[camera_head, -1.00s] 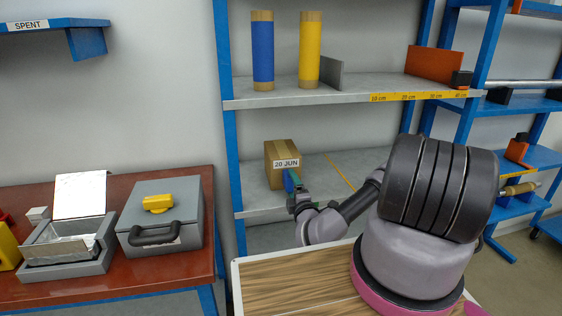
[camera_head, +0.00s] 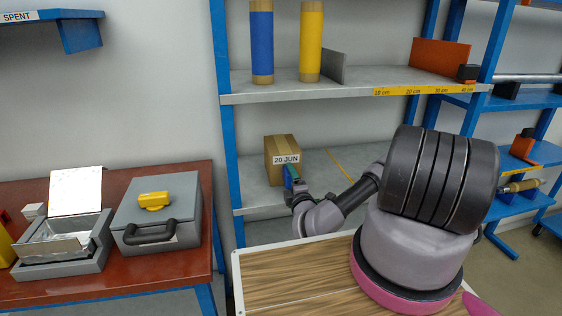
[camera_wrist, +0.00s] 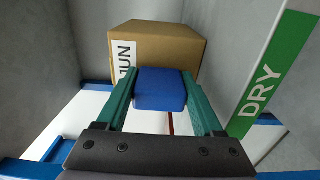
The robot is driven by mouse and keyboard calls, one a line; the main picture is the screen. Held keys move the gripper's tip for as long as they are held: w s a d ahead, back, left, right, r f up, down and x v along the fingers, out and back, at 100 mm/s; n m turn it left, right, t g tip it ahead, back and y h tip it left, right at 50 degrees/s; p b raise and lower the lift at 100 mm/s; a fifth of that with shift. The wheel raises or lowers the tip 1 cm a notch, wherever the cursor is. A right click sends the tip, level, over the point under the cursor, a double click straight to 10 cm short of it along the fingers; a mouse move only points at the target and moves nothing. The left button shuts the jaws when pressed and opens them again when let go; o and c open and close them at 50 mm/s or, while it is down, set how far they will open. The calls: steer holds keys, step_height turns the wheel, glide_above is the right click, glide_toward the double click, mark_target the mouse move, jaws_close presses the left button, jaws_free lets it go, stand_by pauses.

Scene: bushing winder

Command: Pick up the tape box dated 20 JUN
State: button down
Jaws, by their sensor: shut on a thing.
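The tape box (camera_head: 281,147), brown cardboard with a white label reading 20 JUN, is upright at the lower bay of the grey shelf. In the wrist view the box (camera_wrist: 160,45) is straight ahead, its label partly cut off by a finger. A blue block (camera_wrist: 160,88) is at the front face of the box. My gripper (camera_wrist: 162,95) has its two green fingers shut on this block, one on each side. In the head view my gripper (camera_head: 291,180) reaches the box from the front right. Whether the box is clear of the shelf surface I cannot tell.
The upper shelf (camera_head: 350,90) is above the box, with a blue roll (camera_head: 262,42) and a yellow roll (camera_head: 311,40). A blue post (camera_head: 225,120) is close on the left. A green DRY sign (camera_wrist: 275,75) is at right in the wrist view. A wooden-topped surface (camera_head: 290,275) is in front.

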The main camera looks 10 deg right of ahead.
steer(key=shift+r, duration=0.7)
steer(key=shift+s, duration=0.15)
